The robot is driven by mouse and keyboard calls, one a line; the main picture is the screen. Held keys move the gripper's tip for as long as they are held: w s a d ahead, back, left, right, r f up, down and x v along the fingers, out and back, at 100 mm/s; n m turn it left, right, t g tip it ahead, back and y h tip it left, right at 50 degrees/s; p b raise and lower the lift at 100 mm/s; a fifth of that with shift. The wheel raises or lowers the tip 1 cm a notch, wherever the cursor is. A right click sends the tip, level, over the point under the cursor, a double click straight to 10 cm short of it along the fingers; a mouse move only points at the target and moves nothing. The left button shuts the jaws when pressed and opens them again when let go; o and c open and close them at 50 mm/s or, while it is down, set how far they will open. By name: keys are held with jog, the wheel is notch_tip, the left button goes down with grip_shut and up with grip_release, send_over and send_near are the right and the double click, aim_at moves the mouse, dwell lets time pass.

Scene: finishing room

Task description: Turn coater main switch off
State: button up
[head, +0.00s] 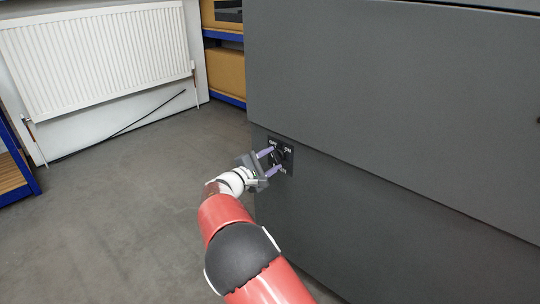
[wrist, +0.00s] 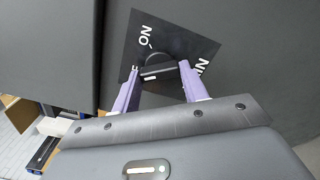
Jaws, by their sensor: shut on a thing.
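The coater main switch is a dark round knob (wrist: 157,60) with a white line, on a black plate (wrist: 190,42) with white lettering. "ON" reads near the plate's upper left in the wrist view; other lettering is partly hidden by the fingers. In the head view the plate (head: 289,150) sits on the lower side of the large grey coater (head: 380,80). My gripper (wrist: 157,76) has its two purple fingers on either side of the knob, shut on it. It also shows in the head view (head: 273,161), reaching the plate from the left.
A white radiator (head: 95,60) hangs on the wall at the left. A blue-framed shelf with brown boxes (head: 225,72) stands behind the coater. Another blue-edged shelf (head: 12,170) is at the left edge. The grey floor (head: 130,220) between them is clear.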

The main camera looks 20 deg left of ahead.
jog(key=shift+n+p, duration=0.75)
jog(key=shift+n, duration=0.45)
jog(key=o, duration=1)
jog(key=v, duration=0.8)
